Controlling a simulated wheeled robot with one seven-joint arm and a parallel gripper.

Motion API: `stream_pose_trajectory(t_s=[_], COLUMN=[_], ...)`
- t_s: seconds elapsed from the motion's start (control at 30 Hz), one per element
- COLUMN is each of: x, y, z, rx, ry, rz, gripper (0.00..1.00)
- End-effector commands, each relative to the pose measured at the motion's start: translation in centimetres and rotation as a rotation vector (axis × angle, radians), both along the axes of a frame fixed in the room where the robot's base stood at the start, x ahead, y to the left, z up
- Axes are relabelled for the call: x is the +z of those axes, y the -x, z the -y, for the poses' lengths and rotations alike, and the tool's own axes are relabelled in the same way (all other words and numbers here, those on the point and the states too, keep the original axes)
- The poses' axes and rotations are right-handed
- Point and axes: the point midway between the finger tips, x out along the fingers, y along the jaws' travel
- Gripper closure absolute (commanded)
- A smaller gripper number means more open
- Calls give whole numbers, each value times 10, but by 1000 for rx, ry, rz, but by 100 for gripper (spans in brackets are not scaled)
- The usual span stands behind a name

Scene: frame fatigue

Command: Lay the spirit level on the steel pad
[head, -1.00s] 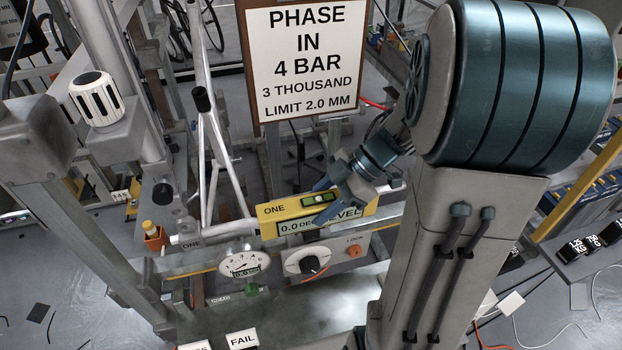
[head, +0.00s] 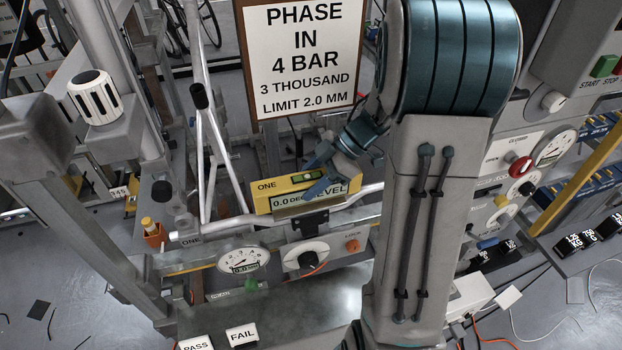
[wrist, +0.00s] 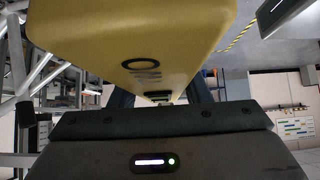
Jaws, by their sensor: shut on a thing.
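The spirit level (head: 273,201) is a yellow bar with a green vial, a "0.0 DEG" display and the words ONE and LEVEL. My gripper (head: 322,182) is shut on it near its middle, from above. In the wrist view the level's yellow end (wrist: 130,45) fills the top, close over my gripper's dark body. In the head view the level overlaps the bike frame's silver tube and a small dark block (head: 308,222) below it. I cannot tell whether it touches them. I cannot pick out the steel pad with certainty; the dark block may be it.
A sign (head: 302,60) stands behind the level. The bike frame's white tubes (head: 222,150) rise at its left. Below are a round gauge (head: 243,261), a black knob (head: 306,259) and PASS and FAIL cards (head: 242,335). A control panel (head: 530,170) stands at right.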

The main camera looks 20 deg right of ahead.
Motion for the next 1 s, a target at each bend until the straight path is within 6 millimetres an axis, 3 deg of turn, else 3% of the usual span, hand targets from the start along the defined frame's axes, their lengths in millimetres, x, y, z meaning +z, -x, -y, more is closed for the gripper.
stream_pose_trajectory(t_s=[0.23,0.27,0.3,0.33,0.77,1.0], x=[-7,-8,-8,-8,2,34], y=[0,0,0,0,0,-1], z=[0,0,0,0,0,33], rx=[0,0,1,1,0,-2], ry=[-1,0,0,0,1,2], rz=[-1,-1,-1,-1,4,2], gripper=[90,51,40,35,35,35])
